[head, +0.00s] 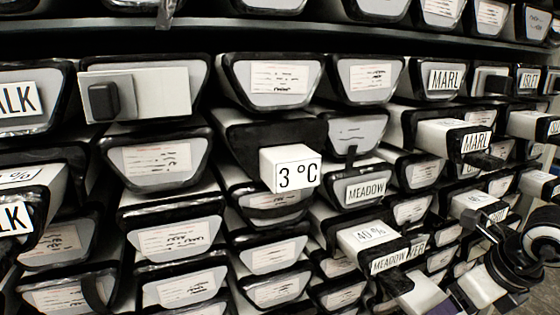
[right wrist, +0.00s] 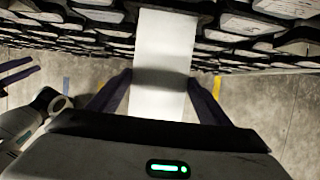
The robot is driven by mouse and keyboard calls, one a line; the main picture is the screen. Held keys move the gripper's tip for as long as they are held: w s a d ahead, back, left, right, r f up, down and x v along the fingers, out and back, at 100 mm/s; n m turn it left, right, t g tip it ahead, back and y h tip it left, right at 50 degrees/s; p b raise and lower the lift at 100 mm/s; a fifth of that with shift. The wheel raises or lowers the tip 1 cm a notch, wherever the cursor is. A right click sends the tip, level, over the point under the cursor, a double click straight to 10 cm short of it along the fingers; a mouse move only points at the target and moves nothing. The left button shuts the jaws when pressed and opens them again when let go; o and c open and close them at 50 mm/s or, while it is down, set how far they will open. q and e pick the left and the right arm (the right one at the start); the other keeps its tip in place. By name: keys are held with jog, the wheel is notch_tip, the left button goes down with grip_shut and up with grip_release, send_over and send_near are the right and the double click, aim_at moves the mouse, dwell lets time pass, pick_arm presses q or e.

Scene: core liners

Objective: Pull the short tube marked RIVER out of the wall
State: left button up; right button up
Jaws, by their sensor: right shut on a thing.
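The RIVER label (head: 418,249) shows only its last letters in the head view, at the lower right; a MEADOW label (head: 389,263) covers the rest. A pale tube (head: 408,285) juts out just below these labels. My right gripper (right wrist: 160,80) is shut on a pale tube (right wrist: 164,45), one dark purple finger on each side in the right wrist view. In the head view a purple finger shows at the lower edge, beside the jutting tube. I cannot read a mark on the held tube. Part of my left gripper (right wrist: 20,71) shows at the left edge of the right wrist view.
Rows of grey-ended liners in black surrounds fill the wall. Bare concrete floor (right wrist: 270,105) lies below the wall.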

pick_arm(q)
jog(key=shift+f, duration=0.2)
pick_arm(e)
jog(key=shift+r, duration=0.15)
